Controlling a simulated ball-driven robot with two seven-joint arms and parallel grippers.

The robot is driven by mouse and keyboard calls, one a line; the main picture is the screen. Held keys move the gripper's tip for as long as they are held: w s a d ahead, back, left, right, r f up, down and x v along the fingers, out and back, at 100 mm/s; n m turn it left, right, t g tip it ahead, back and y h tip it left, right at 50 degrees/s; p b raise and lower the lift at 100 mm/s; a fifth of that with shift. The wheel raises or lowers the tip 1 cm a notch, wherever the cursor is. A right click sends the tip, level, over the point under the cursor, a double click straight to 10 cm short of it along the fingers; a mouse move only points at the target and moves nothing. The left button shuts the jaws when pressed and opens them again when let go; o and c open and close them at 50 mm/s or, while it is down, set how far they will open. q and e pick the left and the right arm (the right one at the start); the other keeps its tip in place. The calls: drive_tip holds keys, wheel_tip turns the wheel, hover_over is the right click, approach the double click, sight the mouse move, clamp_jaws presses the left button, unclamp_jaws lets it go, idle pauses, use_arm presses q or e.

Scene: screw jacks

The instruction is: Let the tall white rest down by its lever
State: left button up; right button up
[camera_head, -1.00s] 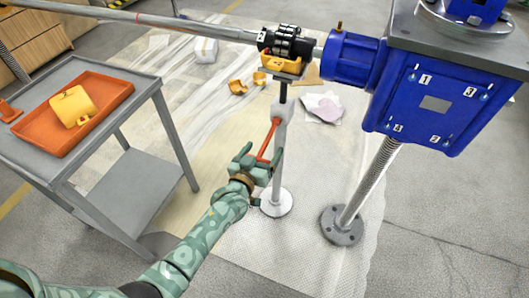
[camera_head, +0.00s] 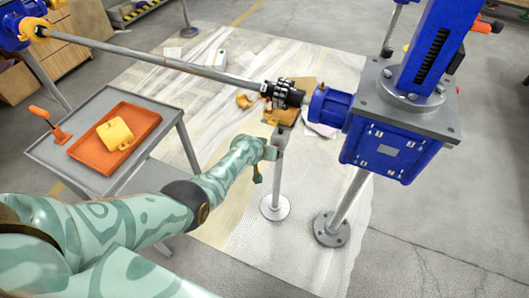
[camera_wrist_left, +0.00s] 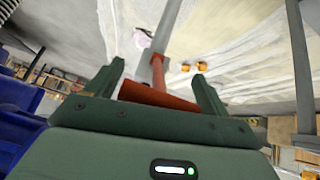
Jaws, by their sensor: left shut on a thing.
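The tall white rest (camera_head: 276,185) stands upright on a round white foot (camera_head: 275,208). Its head, with a yellow-orange cradle (camera_head: 281,117), is just under the black coupling (camera_head: 283,95) on the long shaft. My left gripper (camera_head: 270,151) is beside the upper part of the post, to its left. In the left wrist view, the orange-red lever (camera_wrist_left: 155,95) lies between the fingers of my left gripper (camera_wrist_left: 157,72), which is shut on it. The gripper hides most of the lever in the head view. My right gripper is not in view.
The blue gearbox (camera_head: 390,155) on its grey post (camera_head: 345,205) stands close right of the rest. The shaft (camera_head: 160,62) runs to the upper left. A grey cart (camera_head: 60,150) with an orange tray (camera_head: 88,153) and yellow part (camera_head: 115,133) is at the left.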

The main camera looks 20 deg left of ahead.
use_arm(q)
drive_tip(key=shift+w+d+r, duration=0.1)
drive_tip(key=shift+w+r, duration=0.7)
drive_tip(key=shift+w, duration=0.2)
drive_tip(key=shift+w+r, duration=0.8)
drive_tip(key=shift+w, duration=0.2)
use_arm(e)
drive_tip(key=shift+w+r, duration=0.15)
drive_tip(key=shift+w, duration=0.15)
use_arm(q)
drive_tip(key=o, duration=1.3)
drive_tip(key=shift+o, duration=0.2)
drive_tip(key=shift+s+f, duration=0.1)
drive_tip(key=p+v, duration=1.5)
drive_tip(key=v, duration=0.1)
drive_tip(key=shift+r, duration=0.2)
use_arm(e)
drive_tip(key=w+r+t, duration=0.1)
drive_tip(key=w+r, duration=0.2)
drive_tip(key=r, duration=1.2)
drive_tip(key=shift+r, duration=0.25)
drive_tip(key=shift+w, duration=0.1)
